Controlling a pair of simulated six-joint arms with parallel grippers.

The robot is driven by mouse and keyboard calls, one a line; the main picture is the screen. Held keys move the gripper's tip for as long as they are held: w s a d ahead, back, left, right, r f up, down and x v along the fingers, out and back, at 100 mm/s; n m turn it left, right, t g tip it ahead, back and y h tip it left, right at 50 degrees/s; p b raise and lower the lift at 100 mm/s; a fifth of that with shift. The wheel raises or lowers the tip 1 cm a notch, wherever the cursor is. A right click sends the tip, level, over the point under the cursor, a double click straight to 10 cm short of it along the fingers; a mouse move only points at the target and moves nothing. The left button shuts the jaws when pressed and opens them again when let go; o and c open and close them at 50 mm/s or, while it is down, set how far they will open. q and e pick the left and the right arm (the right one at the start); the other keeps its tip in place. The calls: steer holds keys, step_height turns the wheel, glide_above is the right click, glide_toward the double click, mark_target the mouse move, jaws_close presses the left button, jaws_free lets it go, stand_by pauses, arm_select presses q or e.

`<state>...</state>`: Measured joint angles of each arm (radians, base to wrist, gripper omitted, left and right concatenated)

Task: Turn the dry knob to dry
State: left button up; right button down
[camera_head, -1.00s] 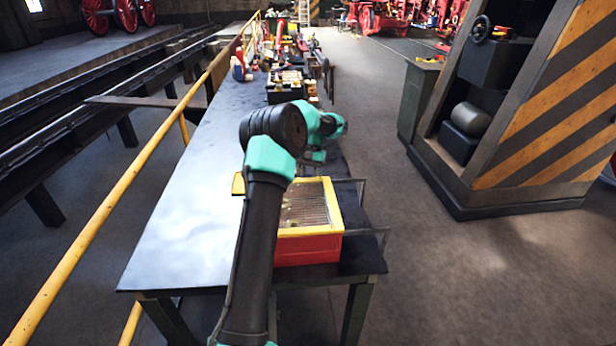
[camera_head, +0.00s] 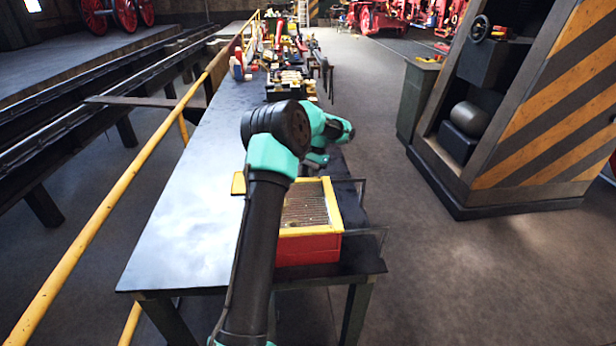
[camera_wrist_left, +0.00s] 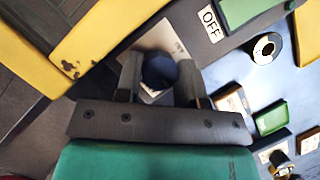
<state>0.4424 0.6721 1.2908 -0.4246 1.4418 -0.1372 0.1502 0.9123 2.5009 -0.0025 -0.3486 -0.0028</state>
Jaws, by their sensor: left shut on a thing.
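A dark, round knob (camera_wrist_left: 160,72) sits between the fingers of my left gripper (camera_wrist_left: 160,78) in the left wrist view. The gripper is shut on it. A pale plate (camera_wrist_left: 158,38) shows behind the knob; any marking there is hidden or unreadable. A white label reading OFF (camera_wrist_left: 210,22) is on the dark panel just right of it. In the head view, a red box with a yellow rim (camera_head: 308,250) stands on the table beneath my left arm, and the fingertips are hidden. My right gripper is not in view.
The dark table (camera_head: 190,230) is clear left of the box. A yellow rail (camera_head: 100,228) runs along its left side. Tools and containers (camera_head: 287,85) stand farther back. A striped cabinet (camera_head: 545,130) stands right, across open floor.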

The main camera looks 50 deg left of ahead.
arm_select(q)
steer(key=o, duration=0.6)
steer(key=shift+o, duration=0.2)
steer(key=shift+r, duration=0.1)
steer(key=d+v, duration=0.1)
steer(key=v, duration=1.6)
steer(key=shift+a, duration=0.45)
steer(key=x, duration=0.8)
stand_by(0.3)
steer(key=shift+w+r, duration=0.15)
steer(key=shift+r, duration=0.05)
steer(key=v, duration=0.7)
steer(key=shift+w+r, duration=0.15)
steer(key=shift+r, duration=0.2)
stand_by(0.3)
